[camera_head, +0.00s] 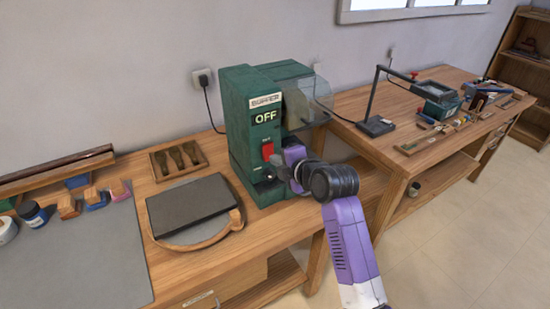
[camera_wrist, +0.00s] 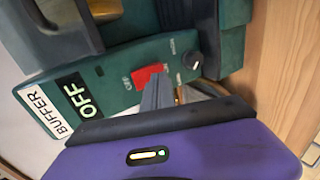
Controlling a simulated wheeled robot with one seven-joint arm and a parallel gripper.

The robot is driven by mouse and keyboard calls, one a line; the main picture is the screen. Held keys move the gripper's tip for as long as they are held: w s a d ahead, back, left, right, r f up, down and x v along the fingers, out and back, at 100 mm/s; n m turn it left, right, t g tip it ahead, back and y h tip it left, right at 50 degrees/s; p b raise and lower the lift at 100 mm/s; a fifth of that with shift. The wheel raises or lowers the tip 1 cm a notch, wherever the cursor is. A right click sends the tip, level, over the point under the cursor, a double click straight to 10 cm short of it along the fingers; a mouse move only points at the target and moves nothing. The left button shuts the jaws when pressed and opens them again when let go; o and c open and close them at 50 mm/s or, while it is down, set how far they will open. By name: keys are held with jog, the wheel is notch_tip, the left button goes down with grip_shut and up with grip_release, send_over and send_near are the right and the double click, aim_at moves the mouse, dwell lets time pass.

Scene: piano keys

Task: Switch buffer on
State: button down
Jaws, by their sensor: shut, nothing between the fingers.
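The green buffer machine (camera_head: 240,125) stands on the wooden workbench with a "BUFFER" label and a display (camera_head: 265,117) reading OFF. A red switch (camera_head: 267,151) is on its front below the display. In the wrist view the red switch (camera_wrist: 149,75) and a black knob (camera_wrist: 192,60) show on the green panel. My gripper (camera_head: 275,161) is shut and empty in front of the panel. In the wrist view my gripper's fingertips (camera_wrist: 160,78) are at the red switch's edge and cover part of it; I cannot tell whether they touch.
A dark flat block (camera_head: 188,207) lies left of the buffer on the bench. A tray with dark pieces (camera_head: 178,158) is behind it. A clear guard (camera_head: 308,101) juts from the buffer's right side. A black lamp (camera_head: 375,125) stands on the right bench.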

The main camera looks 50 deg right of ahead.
jog(key=shift+w+d+f, duration=0.15)
jog(key=shift+w+f, duration=0.2)
jog(key=shift+w, duration=0.25)
